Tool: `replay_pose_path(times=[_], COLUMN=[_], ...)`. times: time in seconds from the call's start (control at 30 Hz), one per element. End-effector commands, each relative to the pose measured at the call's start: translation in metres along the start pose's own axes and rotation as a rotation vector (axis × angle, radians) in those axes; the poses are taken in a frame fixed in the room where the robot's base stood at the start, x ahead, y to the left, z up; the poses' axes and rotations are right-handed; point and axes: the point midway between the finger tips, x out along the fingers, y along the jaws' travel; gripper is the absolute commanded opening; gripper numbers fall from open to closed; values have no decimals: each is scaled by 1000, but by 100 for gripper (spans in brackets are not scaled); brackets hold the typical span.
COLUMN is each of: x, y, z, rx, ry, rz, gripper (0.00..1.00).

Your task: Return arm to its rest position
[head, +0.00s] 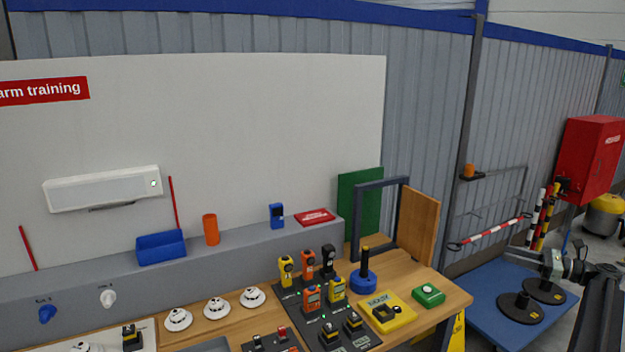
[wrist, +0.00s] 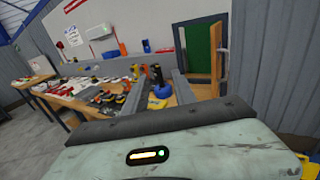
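My arm shows at the right edge of the head view, with my gripper (head: 514,252) stretched to the left above the blue platform. In the wrist view my gripper (wrist: 158,76) has its two grey fingers apart, with nothing held between them. The fingers point toward the workbench (head: 440,292), which lies beyond them. The pale wrist housing (wrist: 200,150) with a small lit indicator fills the bottom of the wrist view.
The blue platform (head: 478,300) carries black round bases (head: 520,308) and striped posts (head: 540,220) near my arm. A red cabinet (head: 590,160) hangs behind it. The bench holds several yellow and orange devices, a green button box (head: 428,295) and a dark frame (head: 357,215).

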Motion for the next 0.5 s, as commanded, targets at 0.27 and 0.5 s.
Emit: replay_pose_path(times=[0.27,0.5], x=[61,130], y=[28,71], z=[-23,-56], rx=[-83,-217], ry=[97,233], rz=[59,154], gripper=[32,32])
